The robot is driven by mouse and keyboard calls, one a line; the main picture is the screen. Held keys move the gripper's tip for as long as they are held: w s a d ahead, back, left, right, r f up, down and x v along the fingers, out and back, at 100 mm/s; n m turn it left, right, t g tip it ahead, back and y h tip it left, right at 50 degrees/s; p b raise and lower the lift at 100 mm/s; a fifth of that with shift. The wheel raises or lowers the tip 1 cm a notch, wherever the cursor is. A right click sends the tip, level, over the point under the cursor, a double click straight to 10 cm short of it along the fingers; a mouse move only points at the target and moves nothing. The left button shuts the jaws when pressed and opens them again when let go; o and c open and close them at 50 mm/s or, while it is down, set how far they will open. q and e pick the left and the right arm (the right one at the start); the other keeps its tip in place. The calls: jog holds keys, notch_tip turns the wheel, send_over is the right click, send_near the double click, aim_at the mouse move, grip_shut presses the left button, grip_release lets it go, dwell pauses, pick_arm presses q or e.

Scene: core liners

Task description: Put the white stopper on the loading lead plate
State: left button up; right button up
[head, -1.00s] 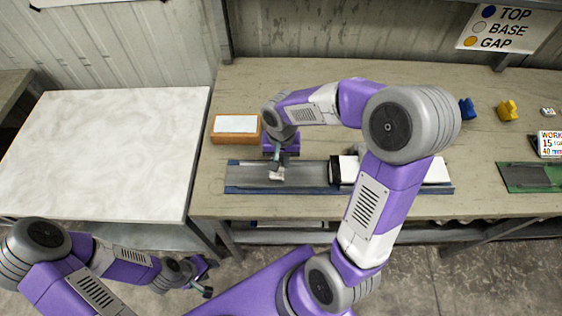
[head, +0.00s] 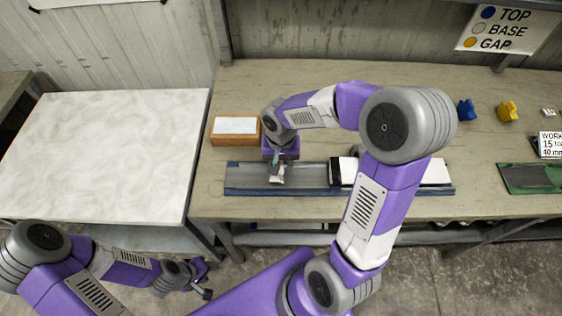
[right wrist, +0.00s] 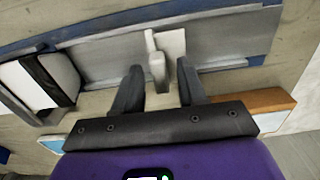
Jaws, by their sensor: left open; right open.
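The white stopper (right wrist: 157,62) stands on the grey plate in the blue-edged channel; in the head view it is a small pale piece (head: 277,175) under my right gripper. My right gripper (right wrist: 160,80) is open, with its dark fingers on either side of the stopper's knob and visible gaps to it. My right gripper (head: 277,163) is over the left half of the channel in the head view. The grey plate (head: 305,174) lies left of a white block with a black end (head: 422,171). I cannot tell which surface is the loading lead plate. My left gripper (head: 207,281) is open, low before the bench.
An orange box with a white top (head: 235,139) stands behind the channel's left end. Blue (head: 466,109) and yellow (head: 508,110) pieces, a green-edged board (head: 530,179) and a work card (head: 549,143) are at right. A pale table (head: 105,150) at left is clear.

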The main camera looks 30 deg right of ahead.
notch_tip(320, 180, up, 12)
jog(key=p, duration=0.2)
jog(key=shift+r+p, duration=0.15)
jog(key=shift+p, duration=0.25)
